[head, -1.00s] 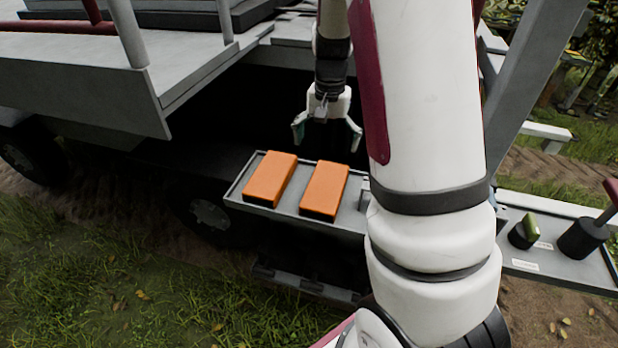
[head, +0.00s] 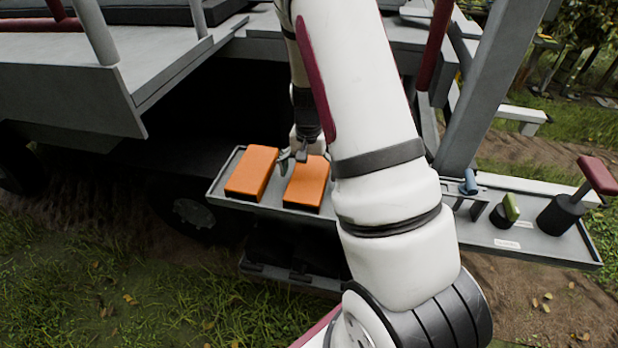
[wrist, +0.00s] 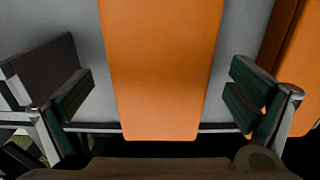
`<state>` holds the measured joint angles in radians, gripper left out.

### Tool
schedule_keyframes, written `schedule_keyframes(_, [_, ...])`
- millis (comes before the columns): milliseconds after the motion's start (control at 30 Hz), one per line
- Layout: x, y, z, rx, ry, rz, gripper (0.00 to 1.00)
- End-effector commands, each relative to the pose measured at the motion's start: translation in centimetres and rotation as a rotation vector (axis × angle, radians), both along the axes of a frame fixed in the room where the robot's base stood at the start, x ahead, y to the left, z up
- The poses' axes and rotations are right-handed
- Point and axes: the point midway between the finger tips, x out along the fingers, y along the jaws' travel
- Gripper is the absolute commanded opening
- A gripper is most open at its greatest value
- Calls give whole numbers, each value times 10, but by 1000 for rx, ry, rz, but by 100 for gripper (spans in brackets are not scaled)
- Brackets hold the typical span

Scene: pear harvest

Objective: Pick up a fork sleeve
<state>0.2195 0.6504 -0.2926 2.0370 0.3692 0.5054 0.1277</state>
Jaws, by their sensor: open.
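Two orange fork sleeves with dark undersides lie side by side on a grey tray (head: 225,189) in the head view: a left sleeve (head: 251,172) and a right sleeve (head: 306,185). My gripper (head: 303,158) is at the far end of the right sleeve, partly hidden by my arm. In the wrist view one sleeve (wrist: 162,65) runs down the middle between the open fingers of my gripper (wrist: 160,95), with a gap on each side. The other sleeve (wrist: 302,75) shows at the right edge, beyond the right finger.
The tray's raised rim borders the sleeves. To the right, a grey panel (head: 550,252) carries a green-topped knob (head: 511,207) and a red-handled lever (head: 597,175). A grey post (head: 490,90) rises behind it. Grass lies in front.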

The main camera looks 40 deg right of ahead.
Motion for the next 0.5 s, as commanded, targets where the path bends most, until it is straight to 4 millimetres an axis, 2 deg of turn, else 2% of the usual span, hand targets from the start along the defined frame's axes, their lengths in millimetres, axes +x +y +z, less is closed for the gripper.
schedule_keyframes(133, [0, -1, -16, 0, 0, 0, 100])
schedule_keyframes(400, [1, 0, -18, -1, -2, 1, 100])
schedule_keyframes(433, [1, 0, -18, -1, -2, 1, 95])
schedule_keyframes(500, [1, 0, -18, -1, -2, 1, 80])
